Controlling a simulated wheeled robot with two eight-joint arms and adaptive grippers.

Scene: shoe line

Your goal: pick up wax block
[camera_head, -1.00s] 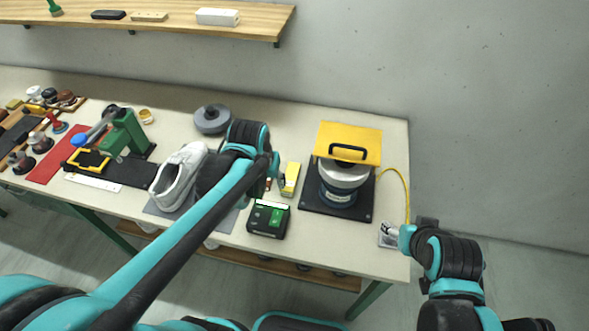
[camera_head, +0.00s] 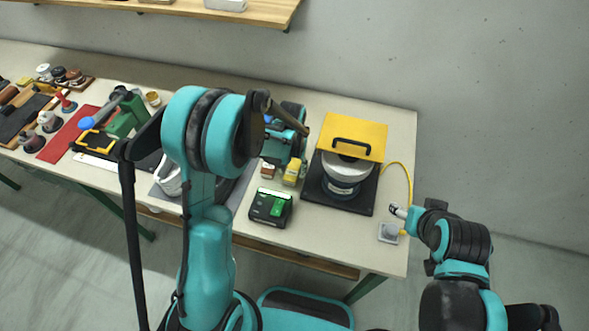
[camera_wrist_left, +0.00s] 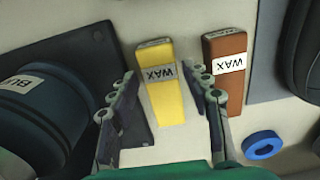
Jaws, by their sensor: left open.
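A yellow wax block (camera_wrist_left: 165,100) with a white WAX label lies on the table in the left wrist view. In the head view its yellow end (camera_head: 291,177) shows just below my left gripper (camera_head: 294,162). In the wrist view my left gripper (camera_wrist_left: 160,82) is open, with fingers on either side of the yellow block and gaps between. A brown wax block (camera_wrist_left: 226,75), also labelled WAX, lies to its right, outside the fingers; it shows in the head view (camera_head: 267,170). My right gripper (camera_head: 397,211) is near the table's right edge; its opening is unclear.
A black base (camera_wrist_left: 75,65) with a dark round pot lies close left of the yellow block in the wrist view. A black-green box (camera_head: 270,207) stands near the table's front. My left arm hides part of the shoe.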

